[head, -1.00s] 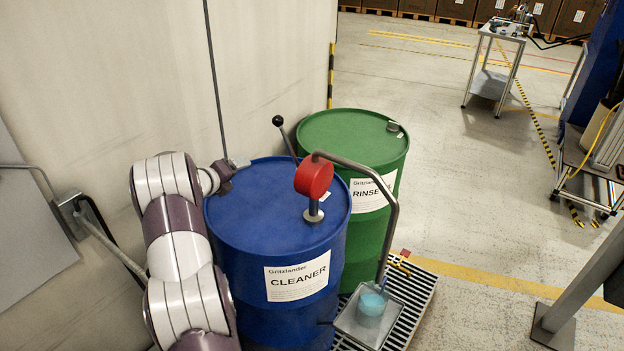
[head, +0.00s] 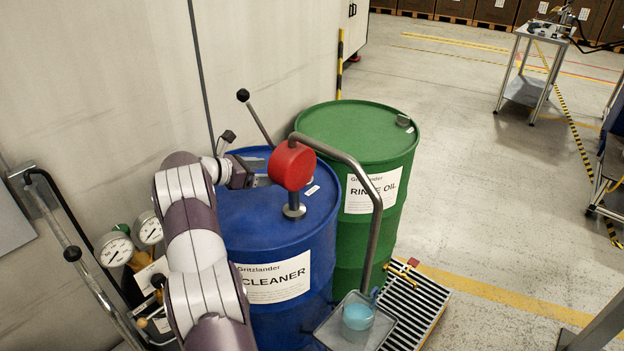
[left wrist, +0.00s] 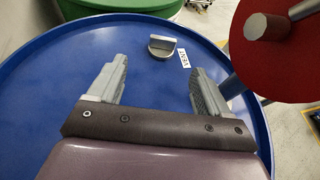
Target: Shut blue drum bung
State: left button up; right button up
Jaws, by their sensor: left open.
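The blue drum (head: 285,240) labelled CLEANER stands in the middle of the head view. Its bung (left wrist: 163,47), a grey round cap with a raised grip bar, shows on the blue lid in the left wrist view, beside a small VENT label (left wrist: 184,58). I cannot tell how tightly it sits. In the head view the red pump head seems to hide the bung. My left gripper (left wrist: 158,68) is open and empty over the lid, its fingers pointing towards the bung, which lies beyond and between the tips.
The red pump head (head: 292,166), its black-knobbed lever (head: 243,95) and curved grey pipe (head: 372,185) rise close to my left gripper. A green drum (head: 345,130) stands behind. A tray with a cyan cup (head: 357,316) and gauges (head: 115,249) flank the blue drum.

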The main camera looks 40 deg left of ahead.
pick_arm(q)
jog(key=w+d, duration=0.1)
jog(key=w+d+p, duration=0.1)
jog(key=w, duration=0.1)
jog(key=w+f, duration=0.1)
jog(key=shift+w+d+f, duration=0.1)
jog(key=shift+w+d, duration=0.1)
jog(key=shift+d, duration=0.2)
jog(key=p+x, duration=0.2)
jog(key=x, duration=0.6)
jog(key=shift+a+f, duration=0.15)
jog(key=shift+f, duration=0.1)
pick_arm(e)
jog(key=shift+w+d+r, duration=0.1)
jog(key=shift+d+r, duration=0.1)
jog(key=shift+r, duration=0.35)
jog(key=shift+w+d+r, duration=0.1)
jog(key=shift+d+r, duration=0.05)
jog(key=shift+r, duration=0.4)
